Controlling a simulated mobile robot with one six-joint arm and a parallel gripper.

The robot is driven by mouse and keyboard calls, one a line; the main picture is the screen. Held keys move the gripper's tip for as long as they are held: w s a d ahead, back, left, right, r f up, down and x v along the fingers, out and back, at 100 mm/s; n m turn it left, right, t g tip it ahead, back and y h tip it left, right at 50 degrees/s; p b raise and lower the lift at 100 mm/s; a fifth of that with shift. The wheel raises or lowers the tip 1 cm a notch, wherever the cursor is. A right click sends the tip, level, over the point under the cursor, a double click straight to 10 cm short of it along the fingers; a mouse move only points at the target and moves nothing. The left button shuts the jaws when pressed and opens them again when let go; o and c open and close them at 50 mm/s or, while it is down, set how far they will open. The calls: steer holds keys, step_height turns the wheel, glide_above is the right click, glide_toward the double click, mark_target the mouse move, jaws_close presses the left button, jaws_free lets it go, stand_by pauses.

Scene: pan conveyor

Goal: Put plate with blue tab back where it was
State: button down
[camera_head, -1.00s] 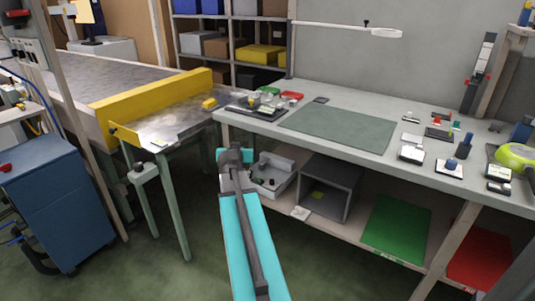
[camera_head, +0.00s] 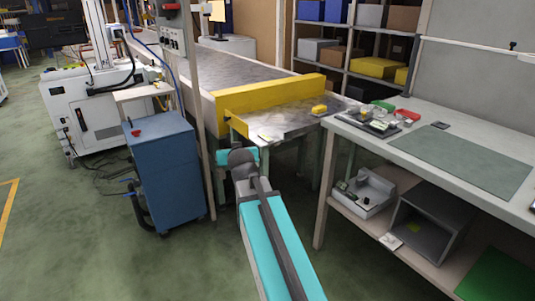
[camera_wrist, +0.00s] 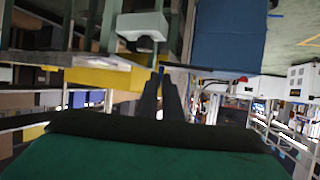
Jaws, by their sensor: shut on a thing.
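My gripper (camera_wrist: 161,78) shows in the wrist view as two dark fingers close together. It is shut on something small. A small blue spot shows at the fingertips, and I take it for part of the plate with the blue tab (camera_wrist: 161,69); the plate's body cannot be made out. In the head view my arm reaches forward over open floor, and its end hides the gripper and what it holds. No plate with a blue tab can be made out on the surfaces in the head view.
A blue cabinet (camera_head: 163,165) stands left of my arm. A metal-topped table (camera_head: 290,119) with a yellow barrier (camera_head: 270,93) and a yellow block (camera_head: 319,109) lies ahead. The workbench (camera_head: 400,143) is at the right, with a green mat (camera_head: 470,160) and several small items.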

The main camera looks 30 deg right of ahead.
steer(key=a+r+n+y, duration=0.1)
steer(key=a+n+y, duration=0.1)
steer(key=a, duration=0.8)
steer(key=a+r+n+t+y, duration=0.1)
steer(key=a+r+y, duration=0.1)
steer(key=a, duration=0.7)
steer(key=shift+w+a+n, duration=0.35)
steer(key=shift+w+n, duration=0.05)
steer(key=shift+r, duration=0.1)
